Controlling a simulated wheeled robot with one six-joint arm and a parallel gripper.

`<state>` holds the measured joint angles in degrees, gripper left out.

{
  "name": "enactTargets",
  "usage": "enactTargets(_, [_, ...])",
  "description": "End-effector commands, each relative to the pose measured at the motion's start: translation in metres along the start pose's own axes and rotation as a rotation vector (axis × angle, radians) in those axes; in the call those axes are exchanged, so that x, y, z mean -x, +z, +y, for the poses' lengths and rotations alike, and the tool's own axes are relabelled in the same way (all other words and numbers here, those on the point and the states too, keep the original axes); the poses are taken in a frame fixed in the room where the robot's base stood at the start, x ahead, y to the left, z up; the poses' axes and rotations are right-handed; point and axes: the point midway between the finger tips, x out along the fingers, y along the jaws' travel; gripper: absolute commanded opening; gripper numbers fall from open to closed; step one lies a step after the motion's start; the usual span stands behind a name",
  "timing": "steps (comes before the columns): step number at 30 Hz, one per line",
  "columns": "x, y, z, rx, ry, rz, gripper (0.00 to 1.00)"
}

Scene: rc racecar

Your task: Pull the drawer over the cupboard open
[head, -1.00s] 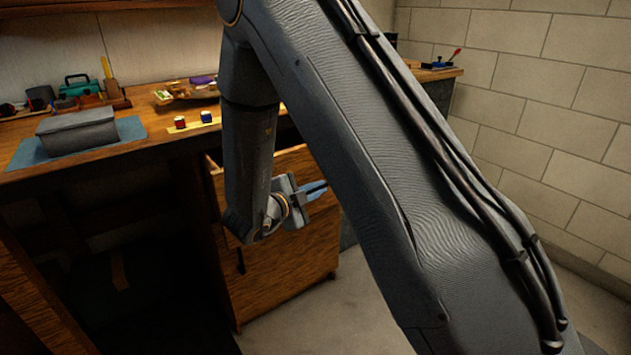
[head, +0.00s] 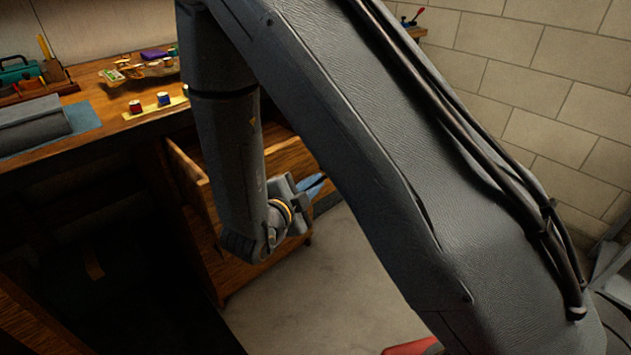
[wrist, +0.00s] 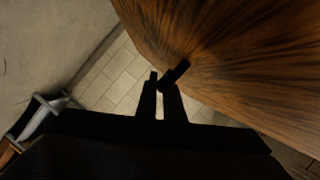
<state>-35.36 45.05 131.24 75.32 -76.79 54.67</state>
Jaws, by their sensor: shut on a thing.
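The wooden drawer (head: 285,157) is under the bench top, partly hidden by my arm. It stands out from the bench, with a dark gap behind its upper edge at the left. Its wood front (wrist: 225,45) fills the upper right of the wrist view. My gripper (head: 312,186) is at the drawer's front, and its fingers also show in the wrist view (wrist: 160,84). They are shut on the dark bar handle (wrist: 179,72). The handle is hidden in the head view. The wooden cupboard (head: 232,282) is below, largely behind my arm.
The bench top (head: 110,115) carries a grey box (head: 30,122), a teal toolbox (head: 18,70), two small cans on a yellow strip (head: 168,106) and a tray of small items (head: 140,70). Bare floor (head: 330,270) lies before the cupboard. A block wall (head: 540,95) stands at the right.

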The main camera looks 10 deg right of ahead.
Motion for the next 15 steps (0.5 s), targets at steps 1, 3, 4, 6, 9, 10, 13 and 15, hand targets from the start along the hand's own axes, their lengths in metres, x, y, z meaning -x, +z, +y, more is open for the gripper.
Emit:
enactTargets(1, [0.0004,0.0008,0.0003,0.001,0.0,-0.002,0.0])
enactTargets(3, [0.0003,0.0007,0.0003,0.001,0.001,-0.002,0.0])
enactTargets(4, [0.0002,0.0007,0.0003,0.001,0.001,-0.002,0.13])
enactTargets(6, [-0.0001,0.0004,0.0003,0.001,0.001,-0.001,0.15])
enactTargets(9, [-0.0007,-0.0002,0.0004,0.0,0.001,0.0,0.15])
enactTargets(10, [-0.0009,-0.0004,0.0004,0.0,0.002,0.001,0.15])
enactTargets(13, [-0.0007,-0.0006,0.0004,0.0,0.002,0.001,0.15])
enactTargets(15, [0.0022,-0.0004,0.0001,0.0,0.001,0.0,0.15])
